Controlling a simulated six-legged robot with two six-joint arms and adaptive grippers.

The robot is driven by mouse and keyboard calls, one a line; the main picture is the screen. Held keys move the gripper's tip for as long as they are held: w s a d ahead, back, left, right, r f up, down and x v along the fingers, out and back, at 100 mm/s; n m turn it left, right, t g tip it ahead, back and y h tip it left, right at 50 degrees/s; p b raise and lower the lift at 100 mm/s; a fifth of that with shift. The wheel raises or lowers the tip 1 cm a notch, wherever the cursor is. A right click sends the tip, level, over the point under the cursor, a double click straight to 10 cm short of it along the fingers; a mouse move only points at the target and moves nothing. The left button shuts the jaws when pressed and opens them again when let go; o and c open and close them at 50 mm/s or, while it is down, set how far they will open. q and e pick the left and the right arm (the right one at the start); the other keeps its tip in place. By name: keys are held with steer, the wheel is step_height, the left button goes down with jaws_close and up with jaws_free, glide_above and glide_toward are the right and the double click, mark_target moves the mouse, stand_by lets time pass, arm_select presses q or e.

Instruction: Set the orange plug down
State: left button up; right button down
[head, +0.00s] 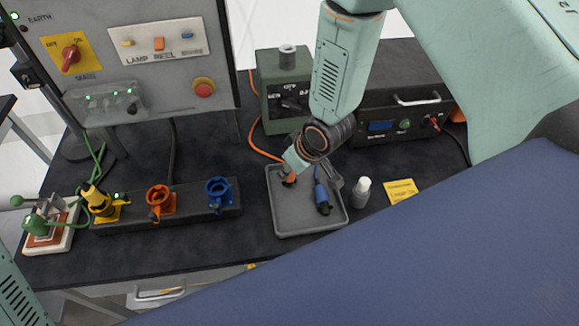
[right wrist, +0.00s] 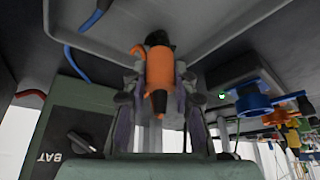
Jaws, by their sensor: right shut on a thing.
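The orange plug (head: 290,179) is between the fingers of my right gripper (head: 298,170), over the left back part of the grey tray (head: 285,231). In the right wrist view the orange plug (right wrist: 159,72) sits upright between the two fingers of the right gripper (right wrist: 158,88), with the tray (right wrist: 215,22) close to it. I cannot tell whether the plug touches the tray floor. The gripper partly hides the plug in the head view. My left gripper is not in view.
A blue plug (head: 321,198) lies in the tray's right half. A white bottle (head: 361,191) and yellow note (head: 401,191) are to the right. A green battery box (head: 284,92) stands behind.

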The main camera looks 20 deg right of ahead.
steer(key=c, duration=1.3)
jaws_free()
steer(key=shift+s+a+r, duration=0.1)
steer(key=shift+s+a, duration=0.05)
steer(key=shift+o, duration=1.2)
steer(key=shift+w+d+f, duration=0.2)
steer(key=shift+w+d, duration=0.05)
steer(key=shift+s+a+r, duration=0.1)
steer(key=shift+s+r, duration=0.05)
steer(key=shift+r, duration=0.2)
steer(key=p+v, duration=0.1)
steer(key=v, duration=1)
steer(key=shift+s+r, duration=0.2)
steer(key=shift+r, duration=0.05)
steer(key=s+f, duration=0.3)
steer(key=s+f+m+g, duration=0.1)
steer(key=s+f, duration=0.2)
steer(key=s, duration=0.1)
steer(key=s+f+m+g+h, duration=0.1)
steer(key=s+f, duration=0.3)
steer(key=shift+s+a, duration=0.1)
steer(key=shift+s, duration=0.05)
steer(key=s+f+m+g+h, duration=0.1)
steer(key=s+f, duration=0.4)
steer(key=s, duration=0.7)
steer(key=shift+s+d+f+m+g, duration=0.35)
steer(key=shift+s+m+g, duration=0.05)
steer(key=shift+m+g, duration=0.4)
